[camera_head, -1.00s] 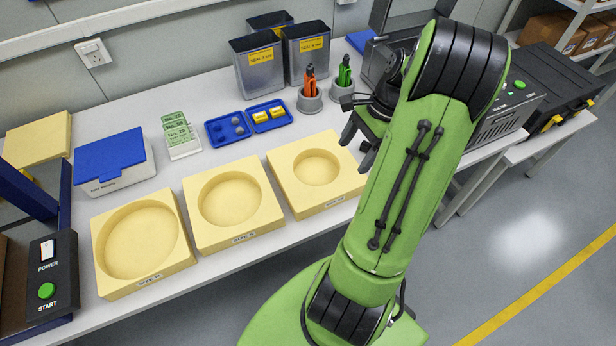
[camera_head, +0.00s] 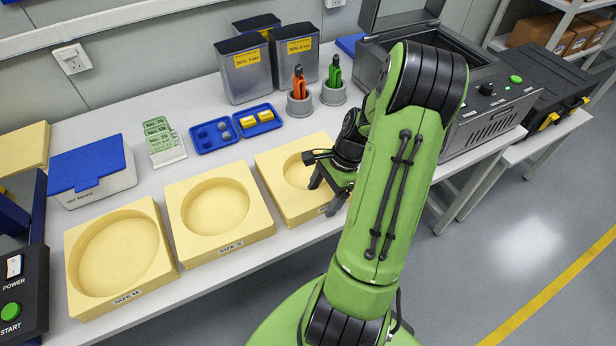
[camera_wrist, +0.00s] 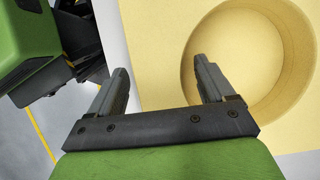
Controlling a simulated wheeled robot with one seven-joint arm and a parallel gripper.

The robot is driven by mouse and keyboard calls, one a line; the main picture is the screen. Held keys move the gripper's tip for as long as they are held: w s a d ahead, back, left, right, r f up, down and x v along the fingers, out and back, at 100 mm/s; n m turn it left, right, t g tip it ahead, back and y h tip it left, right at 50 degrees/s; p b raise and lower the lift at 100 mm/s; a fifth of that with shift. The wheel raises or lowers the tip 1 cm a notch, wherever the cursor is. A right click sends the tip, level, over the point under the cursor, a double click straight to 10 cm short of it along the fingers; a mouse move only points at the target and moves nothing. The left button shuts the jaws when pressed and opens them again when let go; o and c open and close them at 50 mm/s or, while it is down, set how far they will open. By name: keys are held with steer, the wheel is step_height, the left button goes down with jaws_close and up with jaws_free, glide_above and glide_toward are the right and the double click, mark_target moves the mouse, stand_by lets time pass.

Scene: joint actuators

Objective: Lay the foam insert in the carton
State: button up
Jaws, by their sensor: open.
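Three yellow foam inserts with round recesses stand in a row on the table: the left one (camera_head: 77,283) labelled SIZE M, the middle one (camera_head: 177,233) labelled SIZE S, and the right one (camera_head: 275,173), its label partly hidden by my gripper. My gripper (camera_head: 330,190) is open and empty at the right insert's right edge. I cannot tell contact. I see no open carton; closed brown boxes (camera_head: 545,32) stand on the shelf.
Behind the inserts are a blue-lidded box (camera_head: 100,180), a card stand (camera_head: 165,140), blue trays (camera_head: 215,135), grey bins (camera_head: 245,78) and tool cups (camera_head: 333,92). A grey machine (camera_head: 490,125) stands right of my arm. A POWER/START panel (camera_head: 20,290) is at left.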

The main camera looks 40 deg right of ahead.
steer(key=shift+r, duration=0.1)
steer(key=c, duration=1.2)
step_height(320, 180, up, 10)
steer(key=p, duration=0.4)
